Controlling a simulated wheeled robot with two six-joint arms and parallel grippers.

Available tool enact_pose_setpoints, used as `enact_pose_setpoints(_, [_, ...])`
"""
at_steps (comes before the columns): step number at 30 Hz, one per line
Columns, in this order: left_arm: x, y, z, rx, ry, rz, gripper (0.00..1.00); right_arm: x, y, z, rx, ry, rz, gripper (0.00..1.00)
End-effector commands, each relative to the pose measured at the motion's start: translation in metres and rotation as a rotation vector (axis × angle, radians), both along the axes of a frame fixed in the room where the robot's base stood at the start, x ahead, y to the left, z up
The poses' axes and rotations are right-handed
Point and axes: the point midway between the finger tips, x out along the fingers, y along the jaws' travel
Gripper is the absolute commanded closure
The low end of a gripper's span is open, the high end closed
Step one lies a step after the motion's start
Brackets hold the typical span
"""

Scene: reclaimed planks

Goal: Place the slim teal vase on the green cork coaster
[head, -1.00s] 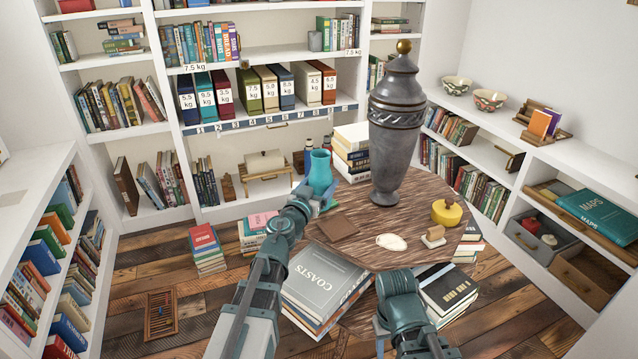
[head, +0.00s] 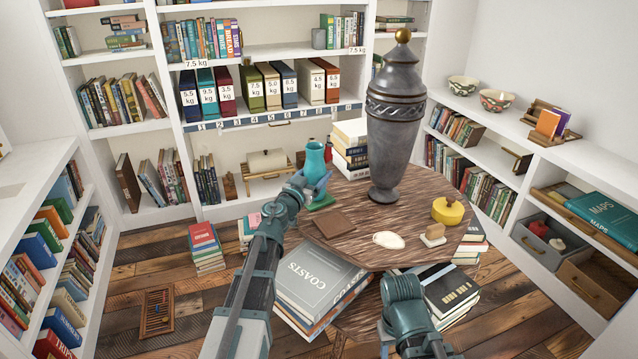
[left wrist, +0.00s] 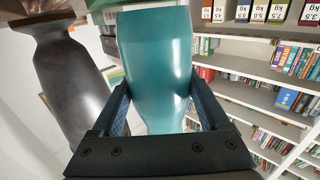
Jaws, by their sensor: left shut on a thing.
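The slim teal vase (head: 314,158) is upright in my left gripper (head: 310,187), near the back left edge of the round wooden table. In the left wrist view the vase (left wrist: 155,65) fills the middle, with a finger of my left gripper (left wrist: 158,98) shut against each side. The green cork coaster (head: 323,203) lies on the table just below and right of the gripper, partly covered by it. The vase's base is hidden in the head view, so I cannot tell if it touches the coaster. My right gripper is out of view.
A tall dark urn (head: 394,125) stands right of the vase; it also looms in the left wrist view (left wrist: 70,85). Stacked books (head: 352,148) are behind. A brown square (head: 334,223), a white oval (head: 389,240) and a yellow pot (head: 447,211) lie nearer.

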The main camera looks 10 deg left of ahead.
Motion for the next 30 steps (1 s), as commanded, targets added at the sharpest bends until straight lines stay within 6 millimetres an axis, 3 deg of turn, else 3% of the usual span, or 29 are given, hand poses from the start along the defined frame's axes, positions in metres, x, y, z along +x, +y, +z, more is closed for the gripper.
enact_pose_setpoints(13, [0.0, 0.002, -0.009, 0.0, 0.0, 0.0, 1.0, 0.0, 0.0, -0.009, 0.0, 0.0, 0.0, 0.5])
enact_pose_setpoints(14, [0.0, 0.002, -0.007, 0.0, 0.0, 0.0, 0.16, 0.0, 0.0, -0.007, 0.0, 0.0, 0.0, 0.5])
enact_pose_setpoints(15, [0.0, 0.002, -0.007, 0.0, 0.0, 0.0, 0.09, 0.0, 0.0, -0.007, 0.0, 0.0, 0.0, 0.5])
enact_pose_setpoints(17, [0.0, 0.002, -0.007, 0.0, 0.0, 0.0, 0.0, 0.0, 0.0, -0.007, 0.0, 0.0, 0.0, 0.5])
enact_pose_setpoints(26, [0.0, 0.002, -0.003, 0.0, 0.0, 0.0, 0.0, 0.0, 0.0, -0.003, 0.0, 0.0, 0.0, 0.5])
enact_pose_setpoints(30, [-0.022, 0.005, -0.004, 0.0, 0.0, 0.001, 0.0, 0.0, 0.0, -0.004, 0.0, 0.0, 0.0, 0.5])
